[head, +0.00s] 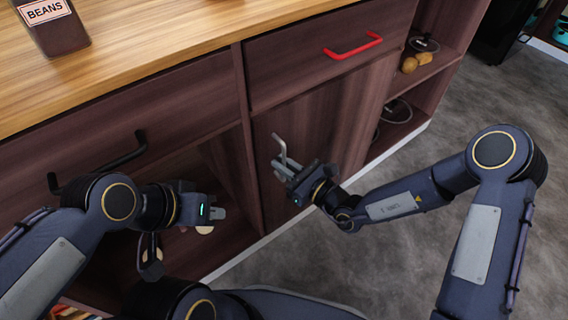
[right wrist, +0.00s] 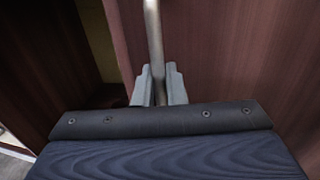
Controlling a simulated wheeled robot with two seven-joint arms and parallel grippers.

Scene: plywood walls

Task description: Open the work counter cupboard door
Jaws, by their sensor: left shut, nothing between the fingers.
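The work counter cupboard door (head: 340,115) is a dark wood panel under the red-handled drawer and looks shut, close to flush with the frame. Its grey bar handle (head: 281,146) stands upright near the door's left edge. My right gripper (head: 284,167) is at the lower part of this handle. In the right wrist view the handle (right wrist: 155,35) runs down between the two fingers (right wrist: 160,88), which close on it from both sides. My left gripper (head: 218,213) is shut and empty, in front of the open compartment left of the door.
A drawer with a red handle (head: 353,47) is above the door. A drawer with a black handle (head: 100,165) is at the left. Open shelves (head: 422,75) with several items lie right of the door. A beans container (head: 53,25) stands on the wooden counter top (head: 150,35). Grey floor (head: 400,235) is free in front.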

